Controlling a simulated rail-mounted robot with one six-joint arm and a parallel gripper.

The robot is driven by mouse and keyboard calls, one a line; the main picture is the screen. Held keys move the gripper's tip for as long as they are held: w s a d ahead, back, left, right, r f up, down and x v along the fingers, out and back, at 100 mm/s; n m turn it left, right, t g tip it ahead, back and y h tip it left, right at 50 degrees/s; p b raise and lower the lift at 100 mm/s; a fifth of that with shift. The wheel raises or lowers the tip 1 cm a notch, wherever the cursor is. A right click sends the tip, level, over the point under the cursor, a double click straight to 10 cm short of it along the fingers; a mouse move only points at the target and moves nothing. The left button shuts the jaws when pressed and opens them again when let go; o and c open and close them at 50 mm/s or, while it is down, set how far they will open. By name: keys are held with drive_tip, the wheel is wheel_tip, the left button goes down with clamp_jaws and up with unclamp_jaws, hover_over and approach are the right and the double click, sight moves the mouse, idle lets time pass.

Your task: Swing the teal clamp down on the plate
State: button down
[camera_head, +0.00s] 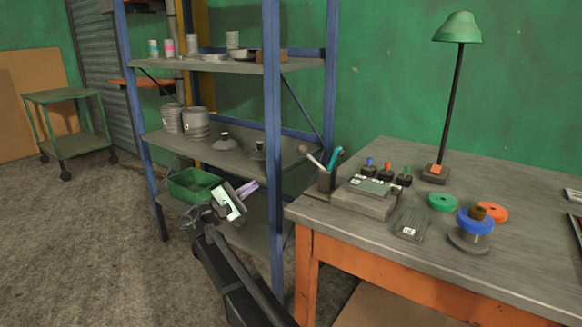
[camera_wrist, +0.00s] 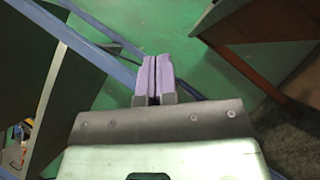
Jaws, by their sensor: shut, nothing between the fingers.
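On the workbench, a thin grey plate (camera_head: 369,186) lies on a grey block (camera_head: 365,203). Behind it, a row of three small dark pieces has coloured knobs, a blue one (camera_head: 370,162), a red one (camera_head: 387,168) and a teal-green one at the right, which looks like the teal clamp (camera_head: 405,177). It appears raised, its knob up and clear of the plate; its arm is too small to make out. My gripper (camera_head: 247,188) is left of the bench, in front of the shelf, well away from the clamp. Its purple fingers (camera_wrist: 155,78) are shut and empty.
A cup (camera_head: 325,182) with teal and pale handles stands left of the block. A dark flat item (camera_head: 411,225), green, orange and blue spools and a lamp (camera_head: 458,27) are also on the bench (camera_head: 519,259). A blue-post shelf (camera_head: 272,130) stands beside my gripper.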

drive_tip(key=s+r+p+x, duration=0.1)
drive_tip(key=p+x, duration=0.5)
drive_tip(key=x, duration=0.7)
drive_tip(key=shift+s+d+r+p, duration=0.25)
drive_tip(key=shift+s+p, duration=0.15)
drive_tip(key=shift+s, duration=0.25)
drive_tip(key=shift+r, duration=0.15)
